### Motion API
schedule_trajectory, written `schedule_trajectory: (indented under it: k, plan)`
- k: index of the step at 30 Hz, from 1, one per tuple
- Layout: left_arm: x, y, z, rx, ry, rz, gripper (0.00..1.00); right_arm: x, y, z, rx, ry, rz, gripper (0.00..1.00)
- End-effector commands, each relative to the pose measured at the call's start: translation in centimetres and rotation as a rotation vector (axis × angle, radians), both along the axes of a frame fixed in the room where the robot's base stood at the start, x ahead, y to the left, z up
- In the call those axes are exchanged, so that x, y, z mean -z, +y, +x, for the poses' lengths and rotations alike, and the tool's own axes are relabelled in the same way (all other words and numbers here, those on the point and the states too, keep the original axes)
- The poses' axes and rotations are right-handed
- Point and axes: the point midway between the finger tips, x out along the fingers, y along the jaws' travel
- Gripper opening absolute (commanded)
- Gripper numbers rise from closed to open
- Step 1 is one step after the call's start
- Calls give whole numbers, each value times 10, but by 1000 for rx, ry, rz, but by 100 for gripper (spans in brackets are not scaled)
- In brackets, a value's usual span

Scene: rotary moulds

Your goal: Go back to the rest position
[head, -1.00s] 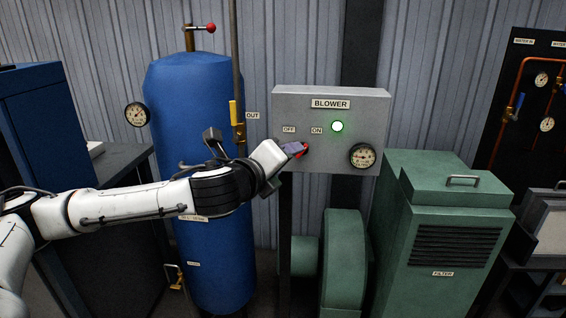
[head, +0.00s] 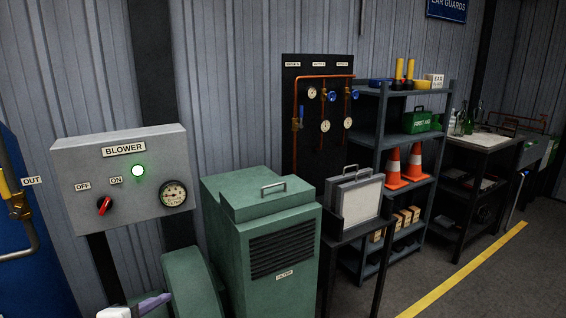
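The blower control box (head: 85,155) is on the left in the head view. Its red knob (head: 104,206) has nothing touching it, and its green lamp (head: 138,171) is lit. A small part of my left gripper (head: 152,303) shows at the bottom left edge, below the box and apart from it. Most of that gripper is cut off by the frame, so its opening cannot be made out. My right gripper is not in view.
A green filter unit (head: 262,222) stands right of the box. A panel with copper pipes (head: 297,85), a grey shelf (head: 397,184) with orange cones and a dark bench (head: 480,143) line the wall. The floor beyond the yellow line (head: 470,265) is clear.

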Motion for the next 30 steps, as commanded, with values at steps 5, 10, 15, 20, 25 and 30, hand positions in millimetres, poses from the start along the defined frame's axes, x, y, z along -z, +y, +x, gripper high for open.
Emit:
schedule_trajectory:
  k: [5,10,15,20,25,30]
  plan:
    - [112,-52,-70,-185,205,-478,52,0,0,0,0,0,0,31]
    - [192,-75,-153,-464,363,-841,52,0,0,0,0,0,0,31]
    - [235,-81,-217,-690,443,-1035,52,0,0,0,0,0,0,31]
    - [247,-82,-240,-772,461,-1094,52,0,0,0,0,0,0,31]
    - [247,-82,-241,-776,462,-1098,52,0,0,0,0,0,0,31]
    - [247,-83,-241,-774,463,-1096,52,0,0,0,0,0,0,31]
